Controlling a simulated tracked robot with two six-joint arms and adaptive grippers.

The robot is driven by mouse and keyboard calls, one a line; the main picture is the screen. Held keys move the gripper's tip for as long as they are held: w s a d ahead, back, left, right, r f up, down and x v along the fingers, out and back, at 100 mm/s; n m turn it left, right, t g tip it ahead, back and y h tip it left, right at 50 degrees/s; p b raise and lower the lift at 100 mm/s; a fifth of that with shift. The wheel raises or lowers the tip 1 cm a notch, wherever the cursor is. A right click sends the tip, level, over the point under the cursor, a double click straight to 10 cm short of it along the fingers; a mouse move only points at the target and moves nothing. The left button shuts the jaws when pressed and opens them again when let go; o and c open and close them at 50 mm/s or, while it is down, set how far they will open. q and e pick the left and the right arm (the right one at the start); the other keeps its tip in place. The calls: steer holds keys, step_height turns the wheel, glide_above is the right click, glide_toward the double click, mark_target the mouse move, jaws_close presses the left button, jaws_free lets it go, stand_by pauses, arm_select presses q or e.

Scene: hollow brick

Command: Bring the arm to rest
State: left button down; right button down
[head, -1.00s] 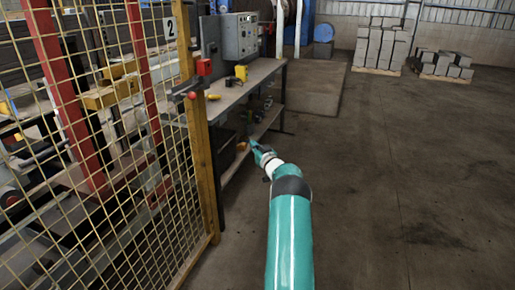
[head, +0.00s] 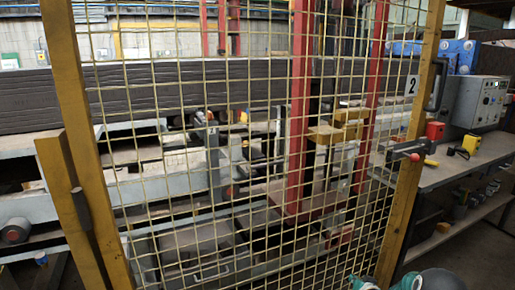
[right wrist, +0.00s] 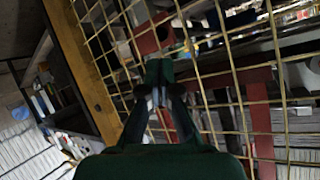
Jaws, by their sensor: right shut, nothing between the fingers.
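My right gripper (right wrist: 159,72) shows in the right wrist view with its two fingers closed together and nothing between them. Its tips point toward the yellow mesh gate (right wrist: 205,75), which fills much of that view; I cannot tell the exact gap to it. In the head view only a small teal and dark part of my right arm and gripper (head: 385,284) shows at the bottom edge, low in front of the gate (head: 250,150). My left gripper is in neither view.
Behind the mesh is machinery with red uprights (head: 301,100). A workbench (head: 455,166) with a grey control box (head: 482,101) stands at the right.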

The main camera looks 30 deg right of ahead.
steer(key=w+a+f+n+g+y, duration=0.1)
steer(key=w+a+f+y, duration=0.15)
steer(key=a, duration=0.75)
steer(key=w+a+f+n+y, duration=0.15)
steer(key=a+f, duration=0.25)
steer(key=a, duration=0.6)
steer(key=s+a+f+n+g+y, duration=0.15)
steer(key=s+a, duration=0.25)
steer(key=a, duration=0.5)
steer(key=s+a+f+n+g+y, duration=0.1)
steer(key=s+a+g+y, duration=0.15)
steer(key=a, duration=0.65)
steer(key=s+a+f+n+g+y, duration=0.1)
steer(key=s+a, duration=0.4)
steer(key=a, duration=0.4)
steer(key=s+a+n+g+y, duration=0.15)
steer(key=s+a+g, duration=0.25)
steer(key=s+a, duration=0.65)
steer(key=a+r+p+v, duration=0.1)
steer(key=a+p+v, duration=0.2)
steer(key=p+v, duration=1.1)
steer(key=shift+r+n+p, duration=0.3)
steer(key=shift+r+n, duration=0.05)
steer(key=shift+r, duration=0.3)
steer(key=shift+d, duration=0.15)
steer(key=shift+d, duration=0.1)
